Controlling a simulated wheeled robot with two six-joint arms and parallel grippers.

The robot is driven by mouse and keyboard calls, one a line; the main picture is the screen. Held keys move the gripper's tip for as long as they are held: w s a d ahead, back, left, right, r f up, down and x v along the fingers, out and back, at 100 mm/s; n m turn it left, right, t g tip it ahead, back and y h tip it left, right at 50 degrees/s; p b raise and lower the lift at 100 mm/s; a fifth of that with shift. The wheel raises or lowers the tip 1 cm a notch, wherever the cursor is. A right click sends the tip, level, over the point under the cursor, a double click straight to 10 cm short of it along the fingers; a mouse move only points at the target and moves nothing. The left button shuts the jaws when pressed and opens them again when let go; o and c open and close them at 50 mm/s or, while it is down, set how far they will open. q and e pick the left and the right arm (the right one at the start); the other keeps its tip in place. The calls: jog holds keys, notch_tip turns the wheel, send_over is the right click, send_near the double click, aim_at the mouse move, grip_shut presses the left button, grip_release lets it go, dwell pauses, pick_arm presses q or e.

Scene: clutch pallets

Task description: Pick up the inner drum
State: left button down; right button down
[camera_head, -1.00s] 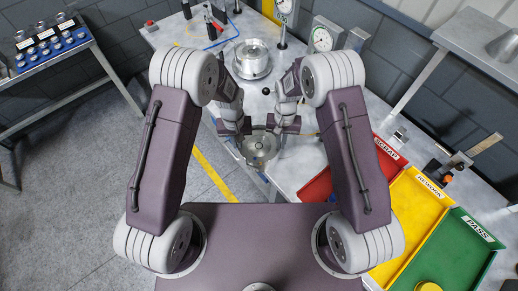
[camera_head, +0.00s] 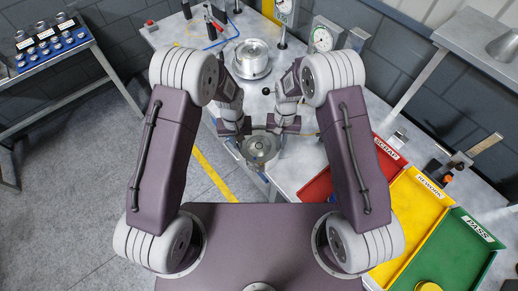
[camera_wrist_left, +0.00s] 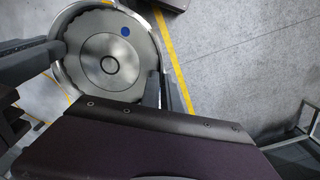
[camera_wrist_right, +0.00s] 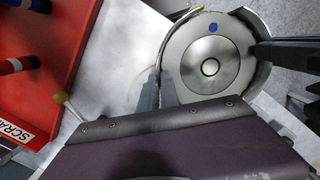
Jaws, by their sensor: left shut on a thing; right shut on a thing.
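The inner drum (camera_head: 260,148), a round silver metal part, is between my two grippers near the table's front edge. It also shows in the left wrist view (camera_wrist_left: 95,75) and the right wrist view (camera_wrist_right: 200,85), with a grey inner disc, a central hole and a blue dot. My left gripper (camera_head: 241,134) is shut on its left side. My right gripper (camera_head: 279,131) is shut on its right side. The drum's underside is hidden, and I cannot tell how high it is above the floor.
A larger silver round housing (camera_head: 252,57) stands further back on the table. Red (camera_head: 317,187), yellow (camera_head: 408,213) and green (camera_head: 457,252) trays lie to the right. Dial gauges (camera_head: 322,38) stand at the back. Open floor (camera_head: 95,190) is at the left.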

pick_arm(q)
jog(key=shift+w+r, duration=0.2)
jog(key=shift+r, duration=0.05)
pick_arm(e)
jog(key=shift+w+r, duration=0.2)
jog(key=shift+r, duration=0.05)
